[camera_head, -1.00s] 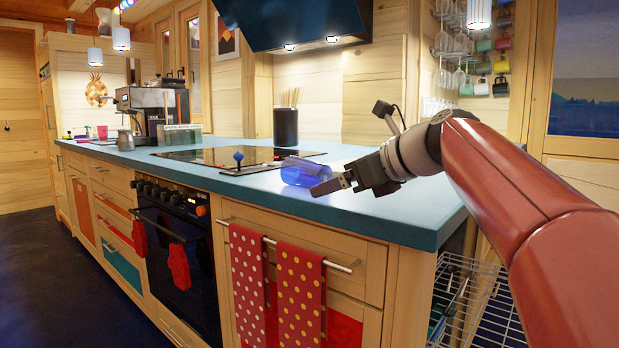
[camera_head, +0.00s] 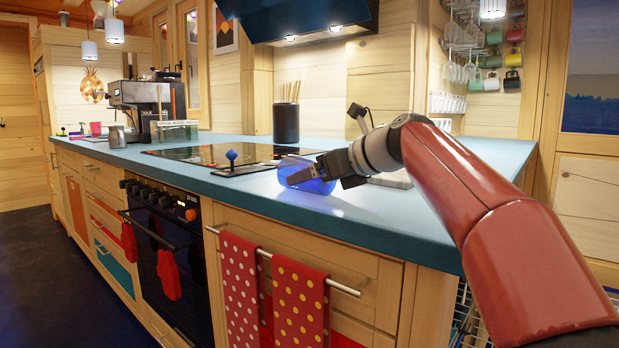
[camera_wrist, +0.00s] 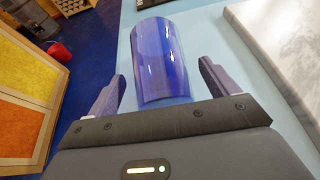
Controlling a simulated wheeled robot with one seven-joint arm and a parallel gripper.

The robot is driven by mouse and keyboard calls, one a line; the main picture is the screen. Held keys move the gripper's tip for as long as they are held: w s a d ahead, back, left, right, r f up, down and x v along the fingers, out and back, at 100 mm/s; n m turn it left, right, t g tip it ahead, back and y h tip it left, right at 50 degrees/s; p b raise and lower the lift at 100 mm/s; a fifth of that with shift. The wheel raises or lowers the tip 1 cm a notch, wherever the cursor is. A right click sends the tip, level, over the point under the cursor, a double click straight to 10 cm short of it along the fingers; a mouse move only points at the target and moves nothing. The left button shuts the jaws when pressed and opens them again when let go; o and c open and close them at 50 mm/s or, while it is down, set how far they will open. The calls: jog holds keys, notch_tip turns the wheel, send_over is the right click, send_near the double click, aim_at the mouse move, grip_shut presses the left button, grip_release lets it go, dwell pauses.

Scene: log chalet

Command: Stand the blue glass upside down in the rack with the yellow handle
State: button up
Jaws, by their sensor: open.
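The blue glass (camera_head: 292,165) lies on its side on the blue-green counter near the front edge; it also shows in the wrist view (camera_wrist: 163,62). My gripper (camera_head: 308,176) is at the glass, low over the counter. In the wrist view my gripper (camera_wrist: 162,78) is open, with one finger on each side of the glass and gaps between the fingers and its wall. In the head view the fingers hide part of the glass. I see no rack with a yellow handle in these frames.
A marble slab (camera_wrist: 285,40) lies to the right of the glass. A small blue-knobbed thing (camera_head: 231,157) stands by the cooktop (camera_head: 190,154). A dark utensil pot (camera_head: 286,123) stands behind. A wire basket (camera_head: 464,318) is below the counter's right end.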

jog(key=shift+w+a+f, duration=0.15)
jog(key=shift+w+a, duration=0.15)
jog(key=shift+a, duration=0.05)
jog(key=c, duration=1.1)
jog(key=shift+c, duration=0.8)
